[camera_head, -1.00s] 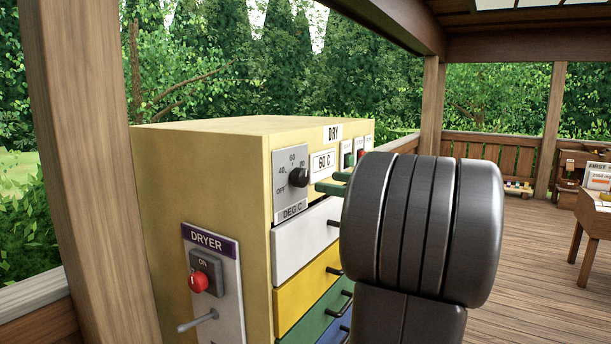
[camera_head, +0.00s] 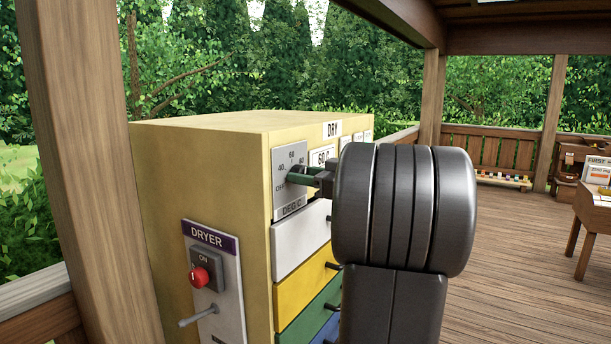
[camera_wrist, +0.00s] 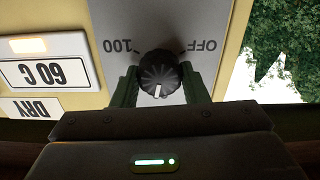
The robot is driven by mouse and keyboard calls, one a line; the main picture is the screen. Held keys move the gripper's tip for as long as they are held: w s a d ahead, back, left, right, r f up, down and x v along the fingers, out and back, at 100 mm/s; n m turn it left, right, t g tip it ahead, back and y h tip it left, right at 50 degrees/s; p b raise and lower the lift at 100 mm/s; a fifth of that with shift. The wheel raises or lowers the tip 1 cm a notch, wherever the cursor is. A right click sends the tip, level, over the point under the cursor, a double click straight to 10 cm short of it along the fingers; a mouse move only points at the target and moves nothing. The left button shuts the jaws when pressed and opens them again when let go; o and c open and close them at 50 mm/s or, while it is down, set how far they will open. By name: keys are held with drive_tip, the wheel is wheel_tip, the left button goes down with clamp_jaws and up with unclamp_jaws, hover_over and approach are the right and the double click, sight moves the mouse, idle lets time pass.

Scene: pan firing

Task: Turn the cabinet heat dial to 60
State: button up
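The heat dial is a round black knob (camera_wrist: 159,75) with a white pointer mark, on a grey scale plate (camera_head: 291,158) at the cabinet's (camera_head: 200,160) upper corner. The wrist view is upside down; there the mark points down, towards the scale's top. My gripper (camera_wrist: 160,80) has one green finger on each side of the knob, close against it. I cannot tell whether both fingers press on it. In the head view my gripper (camera_head: 298,178) reaches the plate, and the fingers hide most of the knob. A display (camera_wrist: 45,74) beside the plate reads 60 C.
Below the plate are white, yellow, green and blue drawers with dark handles. A dryer panel (camera_head: 228,270) with a red button (camera_head: 199,278) and a lever is on the cabinet's side. A wooden post (camera_head: 85,150) stands at left.

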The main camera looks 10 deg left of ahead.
drive_tip(key=c, duration=0.4)
drive_tip(key=shift+o, duration=0.2)
drive_tip(key=shift+n, duration=1)
drive_tip(key=o, duration=1)
drive_tip(key=shift+c, duration=0.2)
drive_tip(key=b+v, duration=0.2)
drive_tip(key=v, duration=1.2)
drive_tip(key=shift+a, duration=0.2)
drive_tip(key=p+x, duration=0.2)
drive_tip(key=x, duration=1.1)
drive_tip(key=shift+w+a, duration=0.15)
drive_tip(key=shift+a, duration=0.1)
